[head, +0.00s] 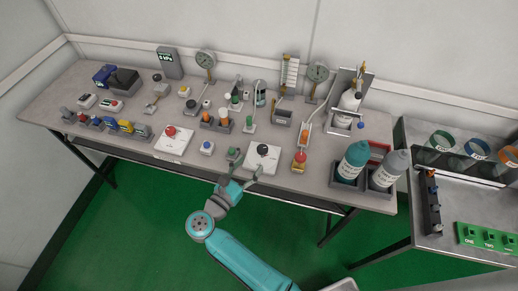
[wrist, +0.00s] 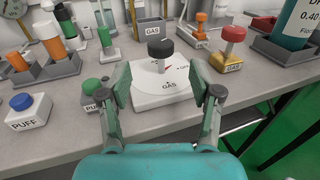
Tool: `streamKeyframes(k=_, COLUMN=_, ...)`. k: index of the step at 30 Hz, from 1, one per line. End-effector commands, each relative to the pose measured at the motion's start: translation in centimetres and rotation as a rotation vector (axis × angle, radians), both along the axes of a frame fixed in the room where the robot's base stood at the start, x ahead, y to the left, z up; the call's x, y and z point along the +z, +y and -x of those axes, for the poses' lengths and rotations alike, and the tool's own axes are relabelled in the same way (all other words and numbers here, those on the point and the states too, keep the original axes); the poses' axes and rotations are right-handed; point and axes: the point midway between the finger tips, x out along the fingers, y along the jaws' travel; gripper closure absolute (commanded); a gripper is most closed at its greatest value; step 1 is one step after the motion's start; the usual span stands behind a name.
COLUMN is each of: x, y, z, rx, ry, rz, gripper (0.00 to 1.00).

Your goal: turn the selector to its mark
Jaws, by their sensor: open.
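The selector (wrist: 158,88) is a white box with a round dial face and a black knob (wrist: 160,48), near the table's front edge. A small red pointer shows under the knob, and the dial reads GAS with small marks near its right side. In the head view the selector (head: 264,158) is at the front, right of the middle. My gripper (wrist: 160,90) is open and empty, its two fingers spread left and right of the box on the near side. In the head view my gripper (head: 241,178) is just in front of the selector. I cannot tell if the fingers touch it.
A similar white box with a red knob (head: 174,139) stands further left. A blue button marked PUFF (wrist: 23,110) and a green button (wrist: 91,87) are left of the selector. A red knob on a yellow base (wrist: 231,46) and bottles (head: 352,160) are to the right.

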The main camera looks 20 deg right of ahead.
Motion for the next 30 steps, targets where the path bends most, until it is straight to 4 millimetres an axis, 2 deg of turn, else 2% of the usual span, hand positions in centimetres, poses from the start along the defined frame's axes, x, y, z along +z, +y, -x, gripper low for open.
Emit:
streamKeyframes(k=6, x=0.0, y=-3.3, z=-2.4, rx=-0.004, ry=0.001, rz=0.001, gripper=0.36)
streamKeyframes(k=12, x=0.0, y=-5.5, z=-4.0, rx=-0.002, ry=0.000, rz=0.001, gripper=0.36)
streamKeyframes(k=18, x=0.0, y=-6.5, z=-4.7, rx=0.000, ry=0.001, rz=0.002, gripper=0.36)
streamKeyframes(k=26, x=0.0, y=-6.5, z=-4.8, rx=0.001, ry=0.001, rz=0.002, gripper=0.36)
streamKeyframes(k=27, x=0.0, y=-6.5, z=-4.8, rx=0.001, ry=0.001, rz=0.002, gripper=0.39)
streamKeyframes(k=30, x=0.0, y=-6.5, z=-4.8, rx=0.001, ry=0.001, rz=0.002, gripper=0.64)
